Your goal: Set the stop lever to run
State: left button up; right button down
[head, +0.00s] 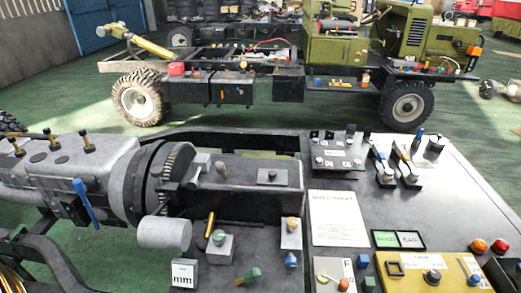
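I cannot tell which control is the stop lever; labels are too small to read. Candidates show in the head view: a blue-handled lever (85,202) tilted against the side of the grey engine, a yellow lever (210,225) on the black bench, and two slim levers on black bases at the right, one blue-tipped (380,160) and one tan (403,158). Another small yellow lever (327,278) stands on a white plate at the bottom. No run mark is readable. Neither gripper is in view.
A grey table (460,200) at the right carries a white sheet (338,218), a green-and-black sign (398,240), a yellow panel (400,280) and several knobs. The engine (90,165) fills the left. A green truck chassis (280,85) stands behind, with open green floor between.

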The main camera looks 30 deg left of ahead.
aim_at(219, 167)
jog(key=u, duration=1.2)
